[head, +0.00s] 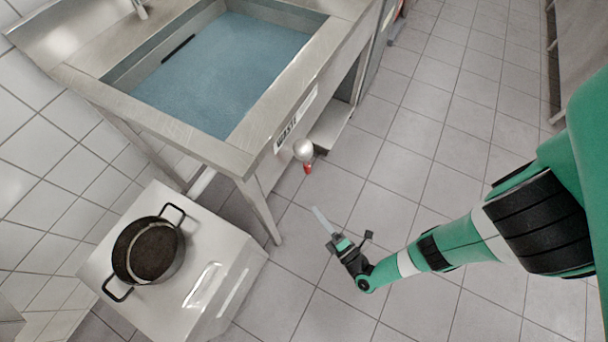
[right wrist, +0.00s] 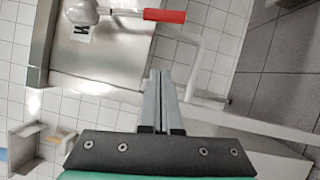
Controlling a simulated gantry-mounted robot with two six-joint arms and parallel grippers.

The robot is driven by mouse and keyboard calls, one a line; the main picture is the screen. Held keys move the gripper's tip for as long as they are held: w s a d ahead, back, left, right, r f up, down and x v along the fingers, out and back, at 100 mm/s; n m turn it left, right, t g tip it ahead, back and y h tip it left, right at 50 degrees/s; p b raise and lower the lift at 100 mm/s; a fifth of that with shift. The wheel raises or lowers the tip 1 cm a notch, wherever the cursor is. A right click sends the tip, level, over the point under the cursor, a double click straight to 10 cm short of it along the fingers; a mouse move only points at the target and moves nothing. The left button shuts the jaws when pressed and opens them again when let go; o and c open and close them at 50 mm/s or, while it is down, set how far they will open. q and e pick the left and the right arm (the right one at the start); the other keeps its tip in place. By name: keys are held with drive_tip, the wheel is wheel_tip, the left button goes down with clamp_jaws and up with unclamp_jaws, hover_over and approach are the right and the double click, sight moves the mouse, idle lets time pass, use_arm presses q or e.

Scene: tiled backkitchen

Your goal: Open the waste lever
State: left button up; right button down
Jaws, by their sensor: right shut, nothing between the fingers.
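The waste lever has a red handle (head: 307,168) below a rounded silver part (head: 303,150), at the front side of the sink unit. In the right wrist view the red handle (right wrist: 165,16) lies level near the top, with the silver part (right wrist: 80,12) to its left. My right gripper (head: 317,211) is shut and empty, below the handle in the head view and apart from it. Its closed fingers (right wrist: 161,74) point toward the red handle in the right wrist view, with a gap between. My left gripper is not in view.
The metal sink (head: 262,140) holds blue water (head: 225,65). A black pot (head: 150,250) stands on a white unit (head: 215,255) at lower left. A sink leg (head: 262,210) stands left of my right gripper. The tiled floor (head: 430,120) on the right is clear.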

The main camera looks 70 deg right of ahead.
drive_tip(key=shift+d, duration=0.1)
idle(0.3)
drive_tip(key=w+d+r+b, duration=0.1)
drive_tip(key=w+d+b, duration=0.4)
drive_tip(key=w+d, duration=0.2)
drive_tip(key=shift+d+r, duration=0.2)
drive_tip(key=shift+d, duration=0.9)
drive_tip(key=shift+s+a, duration=0.1)
